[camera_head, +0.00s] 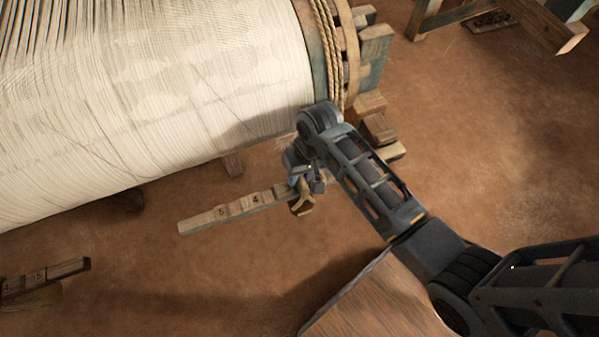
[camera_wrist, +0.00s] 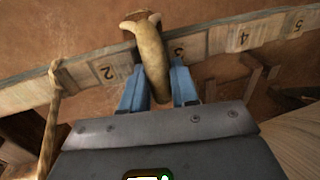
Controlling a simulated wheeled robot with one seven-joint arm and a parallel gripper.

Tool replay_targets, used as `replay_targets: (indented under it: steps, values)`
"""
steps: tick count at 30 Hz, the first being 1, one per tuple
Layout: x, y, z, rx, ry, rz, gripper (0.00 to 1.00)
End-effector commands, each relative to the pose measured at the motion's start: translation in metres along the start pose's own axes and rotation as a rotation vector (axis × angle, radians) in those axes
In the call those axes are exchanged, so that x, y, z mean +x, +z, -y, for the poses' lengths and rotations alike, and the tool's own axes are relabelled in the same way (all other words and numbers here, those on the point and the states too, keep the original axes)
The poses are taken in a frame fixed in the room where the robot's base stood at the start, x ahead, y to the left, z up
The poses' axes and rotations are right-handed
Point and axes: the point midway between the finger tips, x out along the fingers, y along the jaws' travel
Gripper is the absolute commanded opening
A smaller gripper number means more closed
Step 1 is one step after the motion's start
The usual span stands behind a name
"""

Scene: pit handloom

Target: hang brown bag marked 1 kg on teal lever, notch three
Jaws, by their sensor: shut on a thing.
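My gripper (camera_wrist: 160,80) is shut on a tan-brown bag (camera_wrist: 149,52), with its blue fingers on either side of it. The bag lies across the numbered wooden lever (camera_wrist: 217,40), just left of the figure 3, which it partly covers. I cannot tell whether it touches the lever or hangs in the notch. Its weight mark is not visible. In the head view, my gripper (camera_head: 305,180) is over the lever (camera_head: 235,207), and the bag (camera_head: 302,205) shows below it. The figures 4 and 5 show there; no teal shows clearly on the lever.
A rope (camera_wrist: 50,115) hangs by the lever left of the figure 2. The loom's cloth roll (camera_head: 190,80) lies behind the lever, with wooden blocks (camera_head: 378,128) at its right end. Another numbered lever (camera_head: 45,277) is at lower left. A wooden board (camera_head: 375,300) stands in front.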

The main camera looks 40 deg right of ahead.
Motion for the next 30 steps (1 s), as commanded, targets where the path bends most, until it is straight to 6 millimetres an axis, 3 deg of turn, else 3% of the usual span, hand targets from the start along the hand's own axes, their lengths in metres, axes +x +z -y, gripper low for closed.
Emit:
replay_targets:
  steps: [23, 24, 30]
  values:
    - [0.0045, -0.0008, -0.0004, -0.001, -0.001, -0.002, 0.00]
    - [0.0046, -0.0008, -0.0005, -0.001, -0.001, -0.002, 0.30]
    - [0.0049, -0.0004, -0.0007, 0.000, 0.000, -0.001, 0.49]
